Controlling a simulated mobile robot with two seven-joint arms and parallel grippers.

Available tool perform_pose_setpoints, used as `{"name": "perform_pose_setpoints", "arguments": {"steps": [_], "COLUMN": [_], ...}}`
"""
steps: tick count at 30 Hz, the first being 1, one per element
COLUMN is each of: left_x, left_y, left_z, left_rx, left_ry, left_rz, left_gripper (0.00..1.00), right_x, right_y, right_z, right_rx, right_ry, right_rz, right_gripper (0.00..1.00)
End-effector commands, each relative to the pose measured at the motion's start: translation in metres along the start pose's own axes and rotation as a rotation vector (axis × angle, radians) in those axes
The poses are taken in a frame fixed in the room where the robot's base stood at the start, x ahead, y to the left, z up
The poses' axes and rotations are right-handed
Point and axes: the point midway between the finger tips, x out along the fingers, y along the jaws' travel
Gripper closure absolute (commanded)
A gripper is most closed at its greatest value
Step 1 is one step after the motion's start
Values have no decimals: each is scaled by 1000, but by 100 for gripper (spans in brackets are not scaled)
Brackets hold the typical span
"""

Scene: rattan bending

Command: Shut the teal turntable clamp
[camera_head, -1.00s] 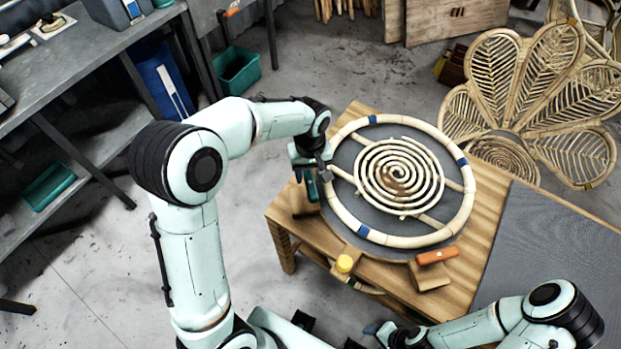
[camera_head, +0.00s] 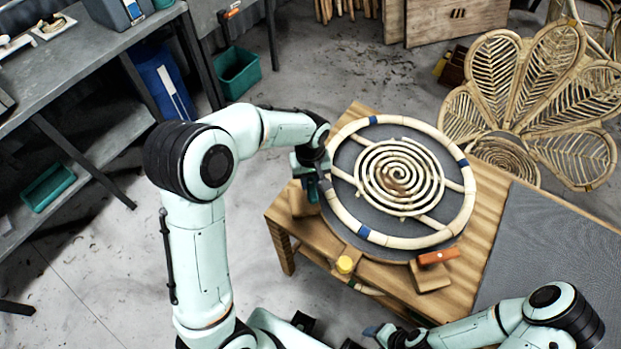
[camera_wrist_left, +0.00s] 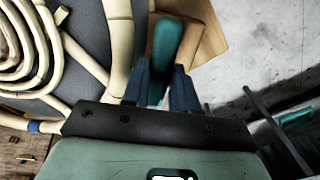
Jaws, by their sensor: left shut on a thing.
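The teal clamp (camera_head: 312,191) stands on a wooden block at the left edge of the round turntable (camera_head: 345,160). Its teal handle (camera_wrist_left: 165,48) shows between the two dark fingers of my left gripper (camera_wrist_left: 162,82) in the left wrist view. The left gripper is shut on this handle, beside the pale rattan ring (camera_head: 345,219). In the head view my left wrist partly hides the clamp. My right gripper (camera_head: 376,331) is low at the bottom, away from the turntable; its fingers are too small to read.
A rattan spiral (camera_head: 400,178) lies inside the ring. The wooden table (camera_head: 481,240) has a grey mat (camera_head: 560,255) on its right. A petal-shaped rattan piece (camera_head: 490,65) stands behind.

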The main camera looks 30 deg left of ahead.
Motion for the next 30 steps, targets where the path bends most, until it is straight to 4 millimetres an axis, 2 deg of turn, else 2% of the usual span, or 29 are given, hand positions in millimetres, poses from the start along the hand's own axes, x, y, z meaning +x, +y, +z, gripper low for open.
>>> {"name": "perform_pose_setpoints", "arguments": {"steps": [11,30], "left_x": [0,-1], "left_y": [0,0], "left_z": [0,0], "left_rx": [162,758], "left_ry": [0,0], "left_rz": [1,0], "left_gripper": [100,100], "right_x": [2,2], "right_y": [1,1], "right_z": [1,1], "right_rx": [0,1], "right_ry": [-1,-2], "right_rz": [0,1], "right_gripper": [38,38]}}
